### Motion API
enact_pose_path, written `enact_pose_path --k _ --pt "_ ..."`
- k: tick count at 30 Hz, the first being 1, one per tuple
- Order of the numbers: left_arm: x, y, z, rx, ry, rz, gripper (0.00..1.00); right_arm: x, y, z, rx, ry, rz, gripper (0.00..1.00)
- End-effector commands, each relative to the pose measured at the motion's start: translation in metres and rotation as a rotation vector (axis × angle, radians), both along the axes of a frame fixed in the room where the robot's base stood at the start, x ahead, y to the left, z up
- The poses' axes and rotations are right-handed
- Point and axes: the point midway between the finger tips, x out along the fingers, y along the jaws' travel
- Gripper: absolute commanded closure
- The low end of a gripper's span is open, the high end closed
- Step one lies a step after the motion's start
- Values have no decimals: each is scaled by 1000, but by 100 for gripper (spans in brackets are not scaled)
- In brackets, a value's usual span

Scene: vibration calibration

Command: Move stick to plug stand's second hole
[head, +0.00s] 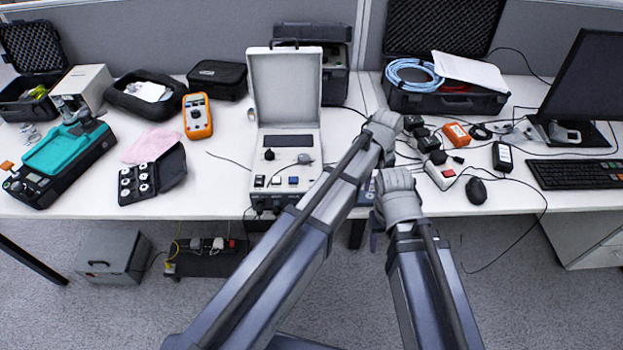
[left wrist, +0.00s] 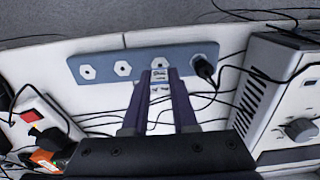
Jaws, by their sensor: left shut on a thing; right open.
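The plug stand (left wrist: 105,73) is a blue-grey strip with a row of round white-ringed holes, seen in the left wrist view. A black plug (left wrist: 204,68) with a cable sits at its right end. My left gripper (left wrist: 160,84) is shut on a small pale piece (left wrist: 160,76), likely the stick, at the stand's near edge, just below the hole beside the black plug. I cannot tell whether it touches the stand. In the head view my left gripper (head: 384,128) hides most of the stand. My right gripper (head: 398,192) is lower, near the table's front edge; its fingers are mostly hidden.
A white instrument case (head: 286,150) stands left of my grippers. To the right are a power strip (head: 440,172), black adapters and a mouse (head: 476,190). Loose cables lie around the stand. An orange multimeter (head: 197,116) is farther left.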

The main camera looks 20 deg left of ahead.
Motion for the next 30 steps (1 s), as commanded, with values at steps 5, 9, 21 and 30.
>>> enact_pose_path --k 5,9,21,30 --pt "0 0 -2 0 0 0 100 0 0 -2 0 0 0 42" --pt "0 0 -1 0 0 0 100 0 0 -1 0 0 0 42" --pt "0 0 -8 0 0 0 100 0 0 -8 0 0 0 42" --pt "0 0 -9 0 0 0 100 0 0 -9 0 0 0 42"
